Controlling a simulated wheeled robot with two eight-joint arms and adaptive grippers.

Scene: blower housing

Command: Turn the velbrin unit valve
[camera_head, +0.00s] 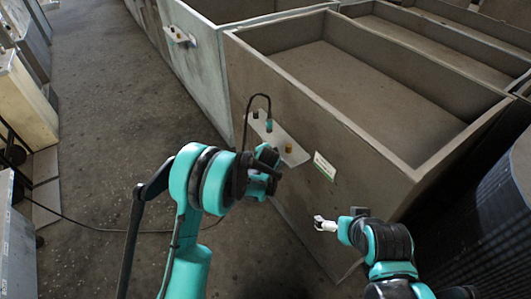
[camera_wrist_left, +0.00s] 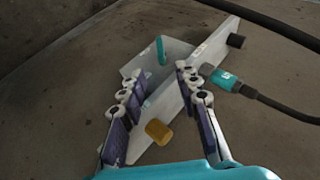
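A pale bracket plate (camera_head: 295,153) is fixed to the side of a large grey box; it also shows in the left wrist view (camera_wrist_left: 185,95). It carries a brass-coloured knob (camera_head: 288,148) (camera_wrist_left: 158,131), a dark knob (camera_head: 255,115) (camera_wrist_left: 235,41) and a teal connector (camera_head: 269,126) (camera_wrist_left: 226,80) with a black cable. A small teal lever-like part (camera_wrist_left: 161,50) shows behind the plate in the left wrist view. My left gripper (camera_head: 268,168) (camera_wrist_left: 155,72) is open, fingers spread around the plate's view; contact cannot be told. My right gripper (camera_head: 323,224) is near the box's lower side, its opening unclear.
The open-topped grey box (camera_head: 375,105) looks empty and has a green-and-white label (camera_head: 324,166). A similar plate (camera_head: 178,35) is on the box behind. Cabinets stand at the left, a dark ribbed object (camera_head: 490,220) at the right. The floor (camera_head: 110,100) between is clear except for a thin cable.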

